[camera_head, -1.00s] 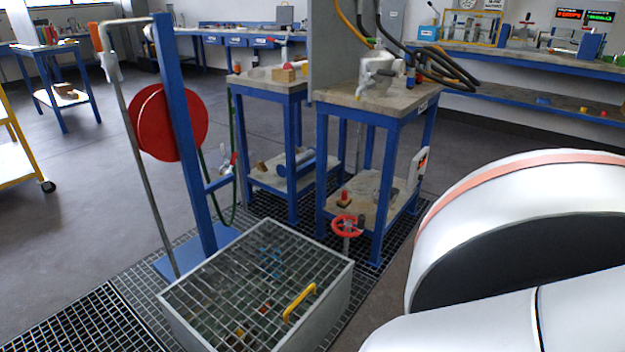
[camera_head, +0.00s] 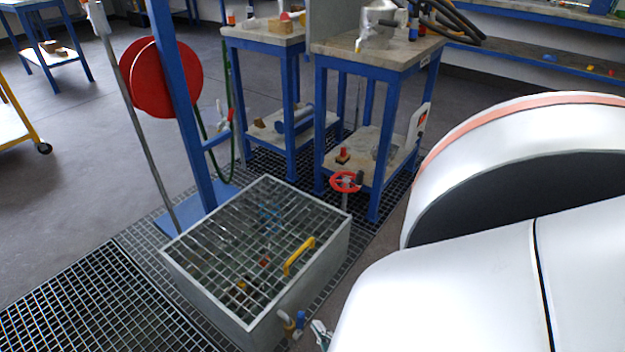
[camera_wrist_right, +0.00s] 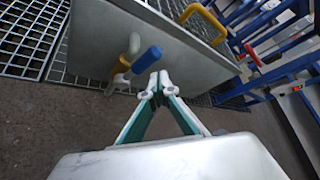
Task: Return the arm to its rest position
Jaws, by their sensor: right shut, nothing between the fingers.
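My right arm (camera_head: 470,270), white with an orange band, fills the lower right of the head view. The tips of my right gripper (camera_head: 321,333) show at its left edge, low in front of a grey box (camera_head: 300,300) with a grated top. In the right wrist view the right gripper (camera_wrist_right: 160,82) is shut and empty, its green and white fingers meeting at the tips. Its tips appear close to a small valve with a blue handle (camera_wrist_right: 148,60) and a yellow part (camera_wrist_right: 121,72) on the box's side. I cannot tell whether they touch. My left gripper is not in view.
The box top has a yellow handle (camera_head: 299,256). A red handwheel (camera_head: 346,182) stands behind it. A blue post with a red reel (camera_head: 152,80) rises at left. Blue-legged benches (camera_head: 375,55) stand behind. Open floor (camera_head: 75,160) lies at left.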

